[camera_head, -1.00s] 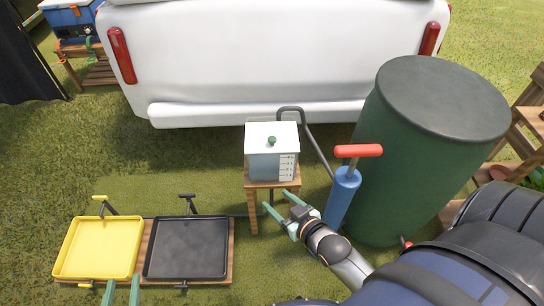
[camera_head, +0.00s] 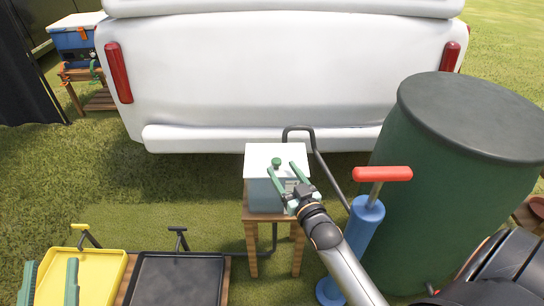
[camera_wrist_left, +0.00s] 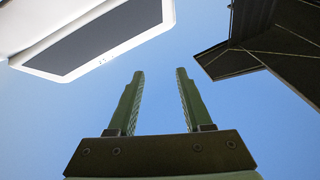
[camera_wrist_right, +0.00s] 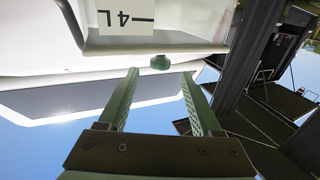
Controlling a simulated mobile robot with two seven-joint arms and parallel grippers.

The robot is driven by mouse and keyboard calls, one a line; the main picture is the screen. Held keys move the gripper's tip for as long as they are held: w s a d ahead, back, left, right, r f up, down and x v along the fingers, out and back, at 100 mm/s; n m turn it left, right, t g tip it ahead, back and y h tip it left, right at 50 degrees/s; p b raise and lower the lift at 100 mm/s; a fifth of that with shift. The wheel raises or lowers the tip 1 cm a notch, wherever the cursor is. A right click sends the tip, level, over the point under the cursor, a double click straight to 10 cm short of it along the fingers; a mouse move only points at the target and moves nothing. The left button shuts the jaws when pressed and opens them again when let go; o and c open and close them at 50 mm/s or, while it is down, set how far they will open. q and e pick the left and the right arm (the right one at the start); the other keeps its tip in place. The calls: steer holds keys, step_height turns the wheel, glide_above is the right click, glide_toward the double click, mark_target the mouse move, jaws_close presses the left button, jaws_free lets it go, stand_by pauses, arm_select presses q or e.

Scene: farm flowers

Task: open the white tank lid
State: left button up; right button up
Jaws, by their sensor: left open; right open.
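The white tank (camera_head: 263,195) stands upright on a small wooden stand. Its white lid (camera_head: 256,153) lies flat and closed on top, with a round green knob (camera_head: 277,162) in the middle. My right gripper (camera_head: 280,167) is open in front of the tank, fingertips close to the knob. In the right wrist view the knob (camera_wrist_right: 160,62) shows between and just beyond the open fingertips (camera_wrist_right: 159,74); I see no contact. A "4" mark (camera_wrist_right: 124,18) shows on the tank wall. My left gripper (camera_head: 50,262) is open and empty at the lower left, above the yellow tray.
A blue pump (camera_head: 362,225) with a red handle (camera_head: 382,173) stands right of the stand. A large green barrel (camera_head: 440,190) is further right. A white vehicle (camera_head: 280,80) is behind. Yellow (camera_head: 100,272) and black (camera_head: 178,280) trays lie lower left.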

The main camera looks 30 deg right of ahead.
mark_target(272, 154)
steer(key=w, duration=0.2)
steer(key=w+b, duration=0.1)
steer(key=w, duration=0.1)
steer(key=w+d+b, duration=0.1)
steer(key=w, duration=0.2)
steer(key=shift+d, duration=0.1)
steer(key=shift+w, duration=0.55)
arm_select(q)
steer(key=s+d+r+m+t+h, duration=0.1)
steer(key=s+r+m+h, duration=0.4)
steer(key=r, duration=0.4)
steer(key=shift+s+m+h, duration=0.4)
steer(key=shift+s+h, duration=0.15)
steer(key=shift+h, duration=0.65)
arm_select(e)
steer(key=shift+c, duration=0.2)
jaws_close()
